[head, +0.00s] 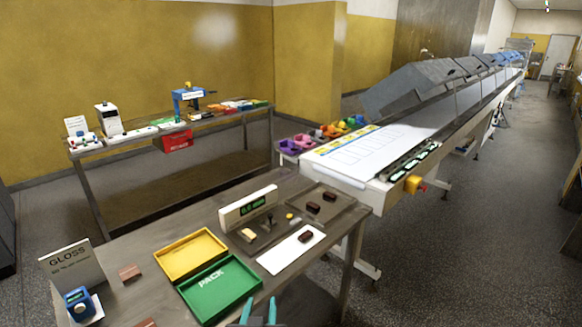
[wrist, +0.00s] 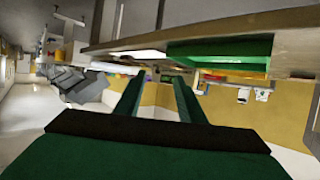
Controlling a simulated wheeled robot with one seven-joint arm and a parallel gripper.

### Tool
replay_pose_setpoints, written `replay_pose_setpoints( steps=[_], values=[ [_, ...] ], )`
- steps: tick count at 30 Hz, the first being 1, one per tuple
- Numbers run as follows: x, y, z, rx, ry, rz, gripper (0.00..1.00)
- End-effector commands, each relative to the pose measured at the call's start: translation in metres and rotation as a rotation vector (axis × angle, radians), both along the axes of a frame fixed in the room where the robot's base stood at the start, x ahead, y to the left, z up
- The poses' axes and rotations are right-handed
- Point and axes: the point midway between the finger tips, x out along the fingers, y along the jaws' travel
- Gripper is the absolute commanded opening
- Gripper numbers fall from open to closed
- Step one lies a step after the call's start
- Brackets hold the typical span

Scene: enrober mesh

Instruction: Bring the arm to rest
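My gripper (head: 258,312) shows at the bottom edge of the head view as two teal fingertips with a gap between them. It is in front of the near table's edge, just right of the green PACK tray (head: 222,288). In the wrist view my gripper (wrist: 158,82) has two dark green fingers standing apart with nothing between them. The rest of my arm is out of the head view.
The near table (head: 160,300) also bears a yellow tray (head: 190,254), a display unit (head: 249,208), a white sheet (head: 285,256), dark chocolates and a GLOSS sign (head: 72,268). A conveyor (head: 400,135) runs to the back right. Open floor (head: 480,240) lies on the right.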

Motion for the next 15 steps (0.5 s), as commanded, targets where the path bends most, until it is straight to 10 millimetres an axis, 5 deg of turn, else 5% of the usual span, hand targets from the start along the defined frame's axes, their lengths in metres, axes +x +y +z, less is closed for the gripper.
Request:
replay_pose_setpoints(
  steps=[15],
  values=[
    [-0.045,-0.022,-0.058,-0.029,-0.017,0.022,0.36]
  ],
)
